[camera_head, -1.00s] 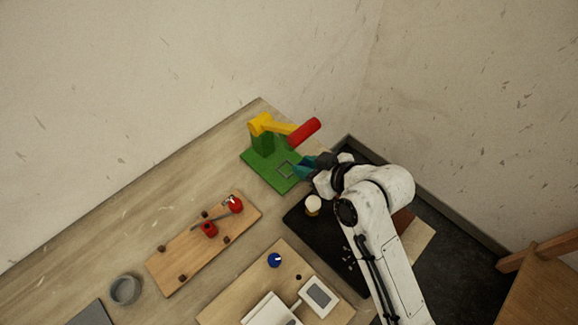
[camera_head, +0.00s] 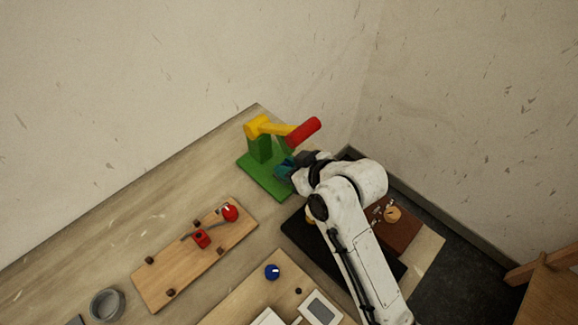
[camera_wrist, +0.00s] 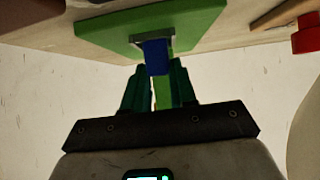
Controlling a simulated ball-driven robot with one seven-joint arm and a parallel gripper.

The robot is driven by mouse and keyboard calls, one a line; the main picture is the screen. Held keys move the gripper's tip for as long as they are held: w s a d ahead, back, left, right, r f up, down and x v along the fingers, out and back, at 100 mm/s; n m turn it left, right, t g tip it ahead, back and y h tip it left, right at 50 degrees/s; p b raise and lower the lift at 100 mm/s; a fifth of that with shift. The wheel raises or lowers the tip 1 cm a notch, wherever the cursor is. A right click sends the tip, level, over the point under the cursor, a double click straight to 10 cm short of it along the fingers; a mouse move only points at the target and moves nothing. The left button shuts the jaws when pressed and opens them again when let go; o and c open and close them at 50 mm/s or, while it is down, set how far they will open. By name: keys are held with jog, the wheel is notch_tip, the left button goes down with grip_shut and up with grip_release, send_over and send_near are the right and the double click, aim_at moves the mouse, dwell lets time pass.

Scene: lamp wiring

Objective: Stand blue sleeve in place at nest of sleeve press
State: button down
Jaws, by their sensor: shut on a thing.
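The sleeve press has a green base (camera_head: 262,178), a green post, a yellow lever (camera_head: 270,127) and a red handle (camera_head: 303,131). My gripper (camera_head: 284,170) is over the right part of the base, below the handle. In the wrist view, my gripper (camera_wrist: 158,85) is shut on the blue sleeve (camera_wrist: 155,58), which shows between the teal fingers. The sleeve lines up with the grey nest (camera_wrist: 172,42) on the base (camera_wrist: 110,28). I cannot tell whether its end is inside the nest or just short of it. In the head view, my fingers and arm hide the sleeve and nest.
A wooden board (camera_head: 165,278) with red parts lies to the left of the press. Nearer are a board with a blue knob (camera_head: 272,272) and a grey cup (camera_head: 107,304). A black mat (camera_head: 312,243) lies under my arm. Walls stand behind the table.

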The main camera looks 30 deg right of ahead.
jog(key=c, duration=0.9)
grip_release()
jog(key=v, duration=1.2)
jog(key=shift+r, duration=0.1)
